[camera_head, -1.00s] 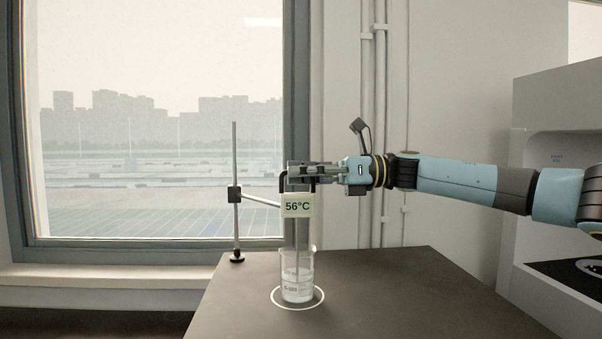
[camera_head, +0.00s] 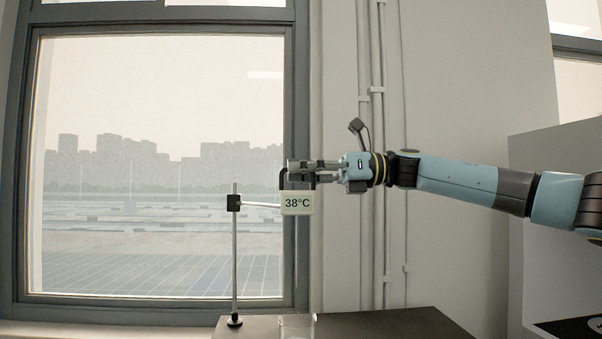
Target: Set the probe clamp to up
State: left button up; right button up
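The probe clamp's display box (camera_head: 297,203) reads 38°C and has a dark handle on top. A thin arm joins it to a black slider (camera_head: 234,203) close to the top of the upright stand rod (camera_head: 235,260). My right gripper (camera_head: 293,172) comes in from the right, with its fingers at the handle just above the display. It appears shut on the handle, though the far finger is partly hidden. A beaker (camera_head: 297,326) stands below, cut off by the bottom edge, clear of the display. My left gripper is not in view.
The dark table (camera_head: 400,324) shows only as a strip at the bottom. A large window (camera_head: 165,160) is behind the stand. Wall pipes (camera_head: 378,250) run behind my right arm. A grey machine (camera_head: 560,200) stands at the right.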

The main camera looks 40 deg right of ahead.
jog(key=o, duration=0.4)
jog(key=shift+r, duration=0.45)
jog(key=shift+c, duration=0.2)
jog(key=shift+w+d+f, duration=0.1)
jog(key=shift+d+f, duration=0.1)
jog(key=shift+a+r, duration=0.1)
jog(key=shift+r, duration=0.3)
notch_tip(320, 180, up, 9)
jog(key=shift+r, duration=0.1)
